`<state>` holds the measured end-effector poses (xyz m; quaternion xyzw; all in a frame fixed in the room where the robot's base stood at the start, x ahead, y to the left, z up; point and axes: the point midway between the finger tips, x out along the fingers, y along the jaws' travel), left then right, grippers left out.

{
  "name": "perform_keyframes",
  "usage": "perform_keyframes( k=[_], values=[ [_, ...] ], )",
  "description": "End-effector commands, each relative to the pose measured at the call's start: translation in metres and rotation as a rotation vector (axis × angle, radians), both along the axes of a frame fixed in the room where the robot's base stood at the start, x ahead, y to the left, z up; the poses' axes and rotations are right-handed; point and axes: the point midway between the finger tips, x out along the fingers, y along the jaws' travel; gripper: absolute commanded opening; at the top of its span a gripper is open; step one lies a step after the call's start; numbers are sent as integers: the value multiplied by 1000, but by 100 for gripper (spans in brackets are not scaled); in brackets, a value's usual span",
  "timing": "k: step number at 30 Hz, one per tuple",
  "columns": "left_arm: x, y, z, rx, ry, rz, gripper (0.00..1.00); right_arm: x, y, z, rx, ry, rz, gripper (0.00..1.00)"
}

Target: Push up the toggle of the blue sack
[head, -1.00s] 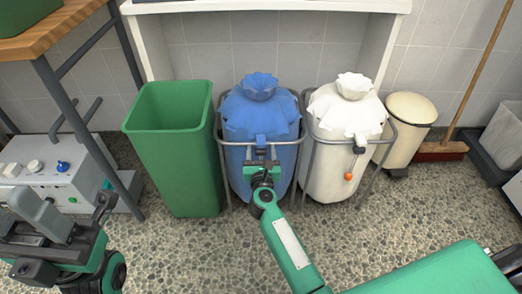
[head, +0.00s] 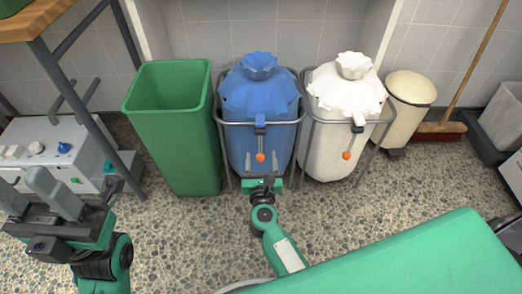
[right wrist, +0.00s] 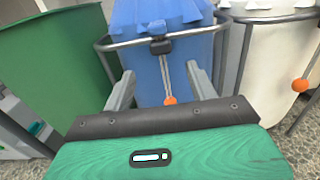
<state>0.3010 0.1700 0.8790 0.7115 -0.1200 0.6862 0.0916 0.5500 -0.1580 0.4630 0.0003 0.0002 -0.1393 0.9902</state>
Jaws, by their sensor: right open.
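The blue sack (head: 258,95) hangs in a grey metal frame between a green bin and a white sack. Its toggle is a thin rod with an orange ball (head: 261,157), hanging down from a dark housing (head: 260,129) on the frame's front. My right gripper (head: 262,181) is just below and in front of the ball, open and empty. In the right wrist view the toggle's ball (right wrist: 170,100) shows between the two spread fingers (right wrist: 160,68). My left gripper (head: 38,192) is at the lower left, its fingers apart and empty.
The white sack (head: 345,95) has a similar hanging toggle with an orange ball (head: 347,155). The green bin (head: 176,130) stands close on the left. A cream pedal bin (head: 408,108) and a broom (head: 438,131) are at the right. The pebbled floor in front is clear.

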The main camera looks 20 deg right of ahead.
Motion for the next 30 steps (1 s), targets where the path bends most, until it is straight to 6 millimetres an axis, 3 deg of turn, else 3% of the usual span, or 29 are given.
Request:
perform_keyframes(
  k=[7,25,28,30],
  values=[
    [0,0,0,2,2,0,49,-14,4,0,-1,-1,0,58],
    [1,-1,0,4,-2,0,49,-15,4,1,-2,0,0,58],
    [1,-1,1,5,-1,-1,49,-16,1,10,-54,-11,-9,58],
    [1,-1,1,5,2,-1,49,-17,-6,29,-161,-31,-28,58]
  ],
)
